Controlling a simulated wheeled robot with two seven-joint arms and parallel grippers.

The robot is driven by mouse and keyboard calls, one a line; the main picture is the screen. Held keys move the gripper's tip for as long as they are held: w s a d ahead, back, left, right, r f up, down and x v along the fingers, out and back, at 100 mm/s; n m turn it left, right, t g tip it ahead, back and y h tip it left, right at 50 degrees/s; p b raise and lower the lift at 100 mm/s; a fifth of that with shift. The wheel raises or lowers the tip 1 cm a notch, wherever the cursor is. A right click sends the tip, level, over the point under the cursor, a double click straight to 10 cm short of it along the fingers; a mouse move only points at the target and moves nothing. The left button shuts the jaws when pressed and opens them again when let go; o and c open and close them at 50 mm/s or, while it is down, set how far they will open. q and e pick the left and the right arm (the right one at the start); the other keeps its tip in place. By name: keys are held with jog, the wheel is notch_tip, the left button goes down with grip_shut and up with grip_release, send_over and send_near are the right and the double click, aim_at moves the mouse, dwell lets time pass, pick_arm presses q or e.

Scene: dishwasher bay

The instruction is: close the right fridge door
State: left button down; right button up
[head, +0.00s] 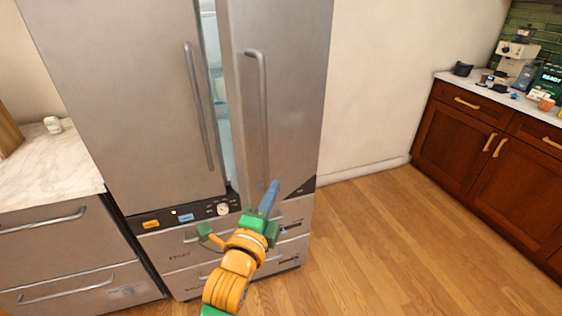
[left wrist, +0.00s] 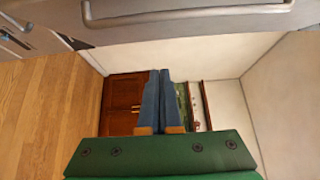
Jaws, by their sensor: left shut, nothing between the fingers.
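The right fridge door (head: 292,95) is grey metal and stands ajar. A gap beside it shows the pale fridge interior (head: 211,45). Its long vertical handle (head: 264,105) is on its left side. The left fridge door (head: 120,100) has its own handle (head: 198,105) and looks shut. My left gripper (head: 272,187), with blue fingers, is shut and empty in front of the lower part of the right door; I cannot tell whether it touches. In the left wrist view the shut fingers (left wrist: 160,78) point below a grey handle (left wrist: 190,16). My right gripper is not in view.
Fridge drawers (head: 190,262) sit below the doors. A marble-topped counter (head: 50,165) adjoins on the left. Wooden cabinets (head: 465,135) with a coffee machine (head: 518,58) on top stand at the right. The wooden floor (head: 400,240) between is clear.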

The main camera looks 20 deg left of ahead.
pick_arm(q)
jog(key=w+a+p, duration=0.2)
jog(key=w+a, duration=0.2)
jog(key=w, duration=0.6)
jog(key=shift+f, duration=0.15)
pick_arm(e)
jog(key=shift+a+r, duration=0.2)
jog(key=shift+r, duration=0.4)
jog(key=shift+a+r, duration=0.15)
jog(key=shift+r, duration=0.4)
pick_arm(q)
jog(key=shift+d, duration=0.15)
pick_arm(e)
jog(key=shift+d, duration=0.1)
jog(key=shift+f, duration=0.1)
